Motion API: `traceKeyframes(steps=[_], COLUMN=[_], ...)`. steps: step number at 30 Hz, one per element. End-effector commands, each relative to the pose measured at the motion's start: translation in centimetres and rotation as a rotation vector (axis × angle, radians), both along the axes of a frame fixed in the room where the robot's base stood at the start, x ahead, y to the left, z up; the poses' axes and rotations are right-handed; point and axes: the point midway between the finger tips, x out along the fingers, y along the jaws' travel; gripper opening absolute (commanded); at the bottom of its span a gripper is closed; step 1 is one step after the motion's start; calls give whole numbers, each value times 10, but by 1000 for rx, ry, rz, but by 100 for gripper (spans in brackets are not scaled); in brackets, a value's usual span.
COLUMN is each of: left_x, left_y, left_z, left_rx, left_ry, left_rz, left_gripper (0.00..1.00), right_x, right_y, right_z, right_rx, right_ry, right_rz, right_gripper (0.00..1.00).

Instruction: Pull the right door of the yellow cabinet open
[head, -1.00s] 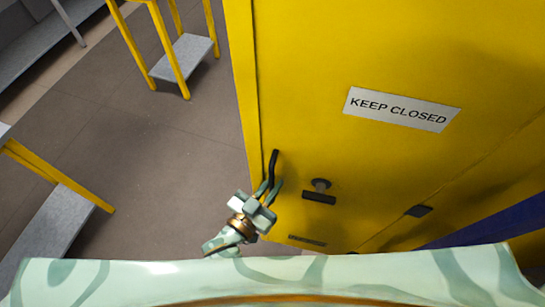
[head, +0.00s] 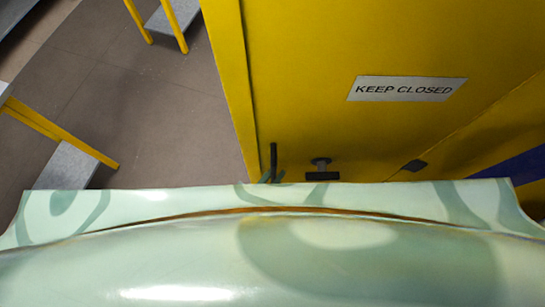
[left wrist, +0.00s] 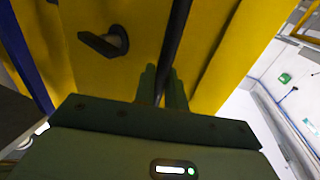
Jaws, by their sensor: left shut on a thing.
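The yellow cabinet door (head: 300,60) fills the upper right of the head view and bears a white "KEEP CLOSED" sign (head: 407,89). A black upright bar handle (head: 274,158) stands near its left edge. A dark T-shaped latch (head: 321,170) sits to the right of the bar, and it also shows in the left wrist view (left wrist: 105,42). My left gripper (head: 271,177) shows only its green fingertips at the bar's lower end. In the left wrist view its fingers (left wrist: 163,88) are shut around the bar handle (left wrist: 176,40). My right gripper is out of view.
Brown floor (head: 150,110) lies clear to the left of the cabinet. Yellow-legged stands with grey shelves are at the far left (head: 70,165) and upper left (head: 172,18). My own pale green body hides the bottom of the head view.

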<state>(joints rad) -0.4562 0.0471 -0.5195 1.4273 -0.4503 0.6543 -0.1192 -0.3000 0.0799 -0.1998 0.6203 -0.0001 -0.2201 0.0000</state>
Motion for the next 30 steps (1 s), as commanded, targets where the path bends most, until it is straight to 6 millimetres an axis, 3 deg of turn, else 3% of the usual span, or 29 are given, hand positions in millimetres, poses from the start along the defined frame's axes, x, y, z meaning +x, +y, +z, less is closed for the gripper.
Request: traceKeyframes(steps=[1, 2, 3, 22, 26, 30], left_x=[0, 0, 0, -4, -20, -50], left_y=[-2, -2, -2, 3, 14, 36], left_z=[1, 1, 1, -1, -1, -3], left_rx=[-3, -3, -3, 1, 1, 3], left_ry=[-2, -2, -2, 1, 2, 4], left_rz=[-2, -2, -2, -1, -1, -3], left_gripper=[0, 21, 30, 30, 30, 30], right_x=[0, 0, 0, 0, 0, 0], right_y=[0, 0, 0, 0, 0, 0], right_z=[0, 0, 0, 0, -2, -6], right_rx=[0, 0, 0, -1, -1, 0], right_ry=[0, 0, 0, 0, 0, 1], right_rz=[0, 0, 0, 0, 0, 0], right_gripper=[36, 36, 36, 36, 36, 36])
